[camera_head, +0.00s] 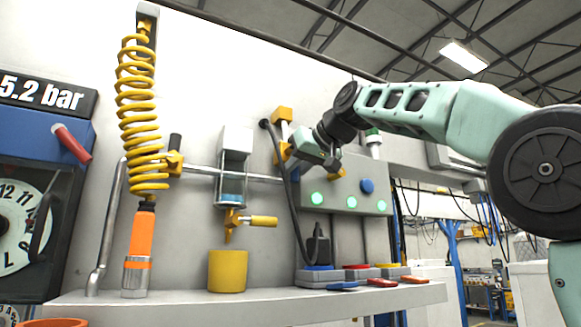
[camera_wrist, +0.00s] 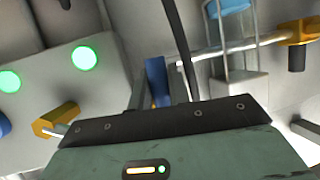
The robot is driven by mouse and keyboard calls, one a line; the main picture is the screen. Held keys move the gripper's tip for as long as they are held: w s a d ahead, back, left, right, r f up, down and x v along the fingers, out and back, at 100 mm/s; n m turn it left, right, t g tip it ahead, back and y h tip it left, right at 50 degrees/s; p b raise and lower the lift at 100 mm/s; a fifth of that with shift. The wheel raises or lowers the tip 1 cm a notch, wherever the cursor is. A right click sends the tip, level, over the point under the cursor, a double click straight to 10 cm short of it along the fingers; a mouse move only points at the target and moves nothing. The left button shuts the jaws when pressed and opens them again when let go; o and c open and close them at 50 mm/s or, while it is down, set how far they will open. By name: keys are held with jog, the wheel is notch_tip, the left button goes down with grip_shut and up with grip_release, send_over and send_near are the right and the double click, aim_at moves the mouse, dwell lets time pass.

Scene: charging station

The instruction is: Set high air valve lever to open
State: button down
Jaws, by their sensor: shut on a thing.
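My gripper (camera_head: 290,152) is at the wall panel, just beside the upper yellow valve fitting (camera_head: 283,114). In the wrist view my gripper (camera_wrist: 158,88) is closed on a narrow blue piece (camera_wrist: 156,78), which looks like the valve lever. A little yellow shows at its base. Another yellow valve with a black lever (camera_head: 175,145) is on the pipe to the left.
A black hose (camera_head: 294,200) hangs close by the gripper. A box with green lights (camera_head: 350,203) is to the right. A glass-bodied filter (camera_head: 234,170), a yellow-handled tap (camera_head: 262,221) and a coiled yellow hose (camera_head: 137,110) are left. A shelf (camera_head: 190,308) runs below.

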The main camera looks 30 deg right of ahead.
jog(key=shift+d, duration=0.2)
dwell(0.4)
jog(key=c, duration=1.3)
grip_release()
jog(key=b+v, duration=0.2)
jog(key=v, duration=1.5)
jog(key=shift+s+r, duration=0.15)
jog(key=shift+r, duration=0.1)
jog(key=shift+a, duration=0.1)
